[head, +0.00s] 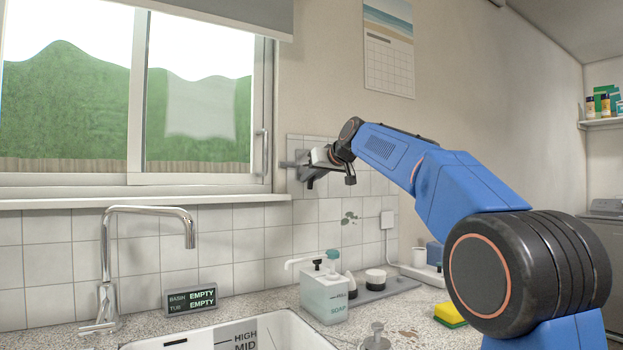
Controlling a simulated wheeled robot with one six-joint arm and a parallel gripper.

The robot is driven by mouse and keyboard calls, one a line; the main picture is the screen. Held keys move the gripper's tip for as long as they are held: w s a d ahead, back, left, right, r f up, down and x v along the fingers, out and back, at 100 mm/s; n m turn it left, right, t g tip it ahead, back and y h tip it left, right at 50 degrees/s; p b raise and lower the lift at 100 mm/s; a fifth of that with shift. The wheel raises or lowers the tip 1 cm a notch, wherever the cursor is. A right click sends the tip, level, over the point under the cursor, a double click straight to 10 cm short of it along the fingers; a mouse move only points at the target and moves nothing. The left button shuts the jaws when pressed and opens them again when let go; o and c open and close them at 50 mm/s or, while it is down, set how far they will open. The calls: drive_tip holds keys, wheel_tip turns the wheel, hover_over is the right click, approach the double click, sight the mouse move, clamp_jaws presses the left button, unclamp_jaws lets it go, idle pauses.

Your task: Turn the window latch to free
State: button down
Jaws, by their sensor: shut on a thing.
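My gripper (307,171) is at the right edge of the window, in front of the tiled wall. It is shut on a small grey piece (288,164) that sticks out level to the left of the fingers and looks like the window latch. The fingers hide most of that piece, so its exact turn is hard to tell. The sliding window (200,120) has a pale upright pull handle (259,151) on its right frame, left of my gripper and apart from it. The window looks closed.
Below are a tap (104,260), a sink (250,333), a display (190,299) reading EMPTY twice, a soap dispenser (325,297) and a yellow sponge (450,314). A calendar (389,50) hangs above my arm. The air between window and counter is clear.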

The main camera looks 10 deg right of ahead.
drive_tip(key=m+y, duration=0.1)
drive_tip(key=a+m+y, duration=0.1)
drive_tip(key=m, duration=0.2)
drive_tip(key=shift+s+a+r+y, duration=0.3)
drive_tip(key=shift+a+y, duration=0.05)
drive_tip(key=shift+y, duration=0.05)
drive_tip(key=m+y, duration=0.1)
drive_tip(key=a+r+m+y, duration=0.1)
drive_tip(key=m, duration=0.1)
drive_tip(key=shift+s+m, duration=0.15)
drive_tip(key=shift+m, duration=0.15)
drive_tip(key=shift+a+r+m+t+y, duration=0.15)
drive_tip(key=shift+r+m+y, duration=0.2)
drive_tip(key=shift+m, duration=0.55)
drive_tip(key=shift+a+r+m+t+y, duration=0.15)
drive_tip(key=shift+r+m+y, duration=0.25)
drive_tip(key=shift+m, duration=0.5)
drive_tip(key=shift+r+m+t+y, duration=0.2)
drive_tip(key=shift+r+m+y, duration=0.15)
drive_tip(key=shift+m, duration=0.55)
drive_tip(key=c, duration=1.7)
unclamp_jaws()
drive_tip(key=shift+s, duration=0.1)
